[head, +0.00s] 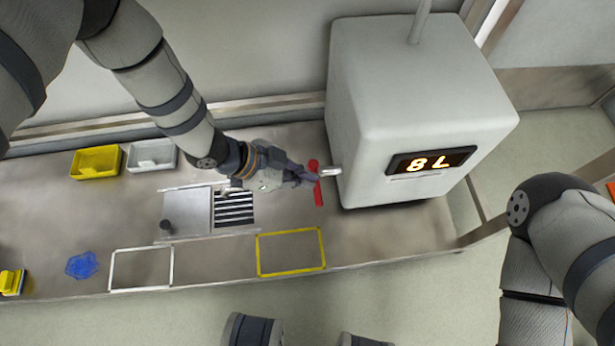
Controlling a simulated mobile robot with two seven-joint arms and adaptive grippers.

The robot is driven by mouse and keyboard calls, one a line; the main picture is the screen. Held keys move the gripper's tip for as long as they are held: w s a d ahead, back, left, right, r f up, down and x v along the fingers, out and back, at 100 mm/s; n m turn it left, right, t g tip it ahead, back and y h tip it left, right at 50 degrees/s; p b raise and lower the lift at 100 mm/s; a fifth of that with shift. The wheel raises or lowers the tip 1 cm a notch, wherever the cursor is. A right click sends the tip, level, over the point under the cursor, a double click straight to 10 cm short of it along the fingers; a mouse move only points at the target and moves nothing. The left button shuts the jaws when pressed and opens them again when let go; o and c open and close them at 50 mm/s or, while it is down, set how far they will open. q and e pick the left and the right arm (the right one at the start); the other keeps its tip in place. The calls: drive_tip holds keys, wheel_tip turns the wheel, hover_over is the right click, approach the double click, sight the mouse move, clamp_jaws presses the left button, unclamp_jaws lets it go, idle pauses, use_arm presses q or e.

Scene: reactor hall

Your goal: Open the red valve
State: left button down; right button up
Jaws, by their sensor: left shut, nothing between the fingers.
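The red valve (318,184) is a red bar handle on a short metal stub at the left side of a large white tank (400,95). The handle runs roughly up and down in the picture. My left gripper (312,177) is shut with nothing between its fingers, its tips right at the handle. I cannot tell whether they touch it. The fingers hide part of the handle's left side. A dark display (431,161) on the tank's front reads "8 L". My right arm comes in at the lower right, but its gripper is out of view.
On the bench stand a yellow tray (96,162), a white tray (151,156) and a metal plate with a slotted grate (233,208). White (141,268) and yellow (290,251) outlines mark the front edge. A blue patch (82,265) and a yellow object (12,282) lie at the left.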

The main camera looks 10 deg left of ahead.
use_arm(q)
drive_tip(key=b+x, duration=0.2)
drive_tip(key=x, duration=0.5)
drive_tip(key=shift+w+a, duration=0.1)
